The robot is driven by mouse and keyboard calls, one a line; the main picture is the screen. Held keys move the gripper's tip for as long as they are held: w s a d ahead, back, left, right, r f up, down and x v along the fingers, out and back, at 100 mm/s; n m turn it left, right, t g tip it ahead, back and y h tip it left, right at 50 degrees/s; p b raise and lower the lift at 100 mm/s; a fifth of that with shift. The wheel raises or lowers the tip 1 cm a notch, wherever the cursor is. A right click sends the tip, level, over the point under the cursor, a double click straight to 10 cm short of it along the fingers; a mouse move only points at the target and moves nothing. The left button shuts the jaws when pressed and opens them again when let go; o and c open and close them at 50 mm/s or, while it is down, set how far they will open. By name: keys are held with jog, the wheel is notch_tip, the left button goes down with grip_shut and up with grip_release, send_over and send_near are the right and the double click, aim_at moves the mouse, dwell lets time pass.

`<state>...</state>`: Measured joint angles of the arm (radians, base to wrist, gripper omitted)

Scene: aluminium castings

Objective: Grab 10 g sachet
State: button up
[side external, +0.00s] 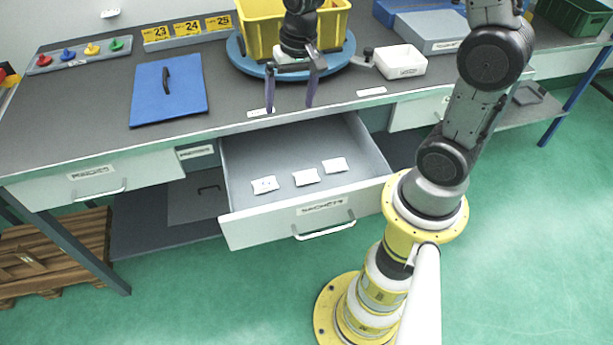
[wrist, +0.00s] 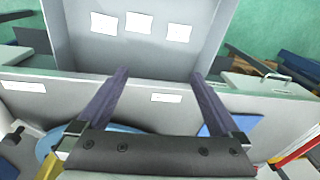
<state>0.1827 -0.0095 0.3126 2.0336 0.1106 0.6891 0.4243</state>
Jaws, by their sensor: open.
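Three small white sachets lie in a row on the floor of an open drawer (side external: 240,222): a left one (side external: 264,185), a middle one (side external: 306,177) and a right one (side external: 335,165). The print on them is too small to read, so I cannot tell which is 10 g. In the wrist view the three sachets (wrist: 139,23) show at the top, beyond my fingertips. My gripper (side external: 290,108) is open and empty, fingers pointing down, above the bench's front edge behind the drawer. It also shows in the wrist view (wrist: 160,75).
A yellow bin (side external: 262,32) stands on a blue round turntable (side external: 240,58) behind my gripper. A white box (side external: 400,62) is to its right. A blue panel with a black handle (side external: 150,100) lies on the bench at left. The drawer is otherwise clear.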

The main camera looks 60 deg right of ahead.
aim_at(306, 175)
jog(key=s+f+g, duration=0.1)
jog(key=f, duration=0.6)
jog(key=s+f+m+g, duration=0.1)
jog(key=f, duration=0.7)
jog(key=s+d+f, duration=0.1)
jog(key=f, duration=0.7)
jog(key=shift+s+d+g+y, duration=0.1)
jog(key=shift+g+y, duration=0.2)
jog(key=shift+g, duration=0.1)
jog(key=c, duration=1.3)
